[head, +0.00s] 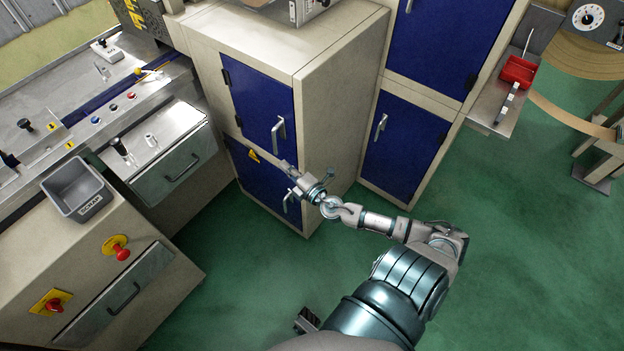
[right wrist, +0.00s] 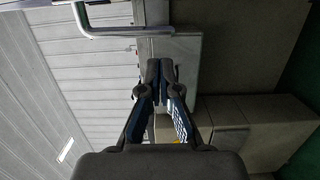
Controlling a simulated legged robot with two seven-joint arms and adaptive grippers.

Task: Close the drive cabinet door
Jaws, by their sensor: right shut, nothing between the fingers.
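The cabinet's lower blue door (head: 262,187) has a yellow warning triangle and a metal handle (head: 287,203). It looks flush or nearly flush with the beige cabinet front; I cannot tell if a small gap is left. My right gripper (head: 291,180) is in front of this door's upper right part, near the handle, and hides some of it. I cannot tell whether it touches the door. In the right wrist view the fingers (right wrist: 160,72) are together and empty, below a metal bar handle (right wrist: 105,30). My left gripper is not in view.
An upper blue door (head: 260,105) is shut above. Another blue-door cabinet (head: 400,150) stands to the right. A machine bench with a grey scrap bin (head: 78,190) and a drawer (head: 178,168) is at the left. The green floor (head: 230,270) is clear in front.

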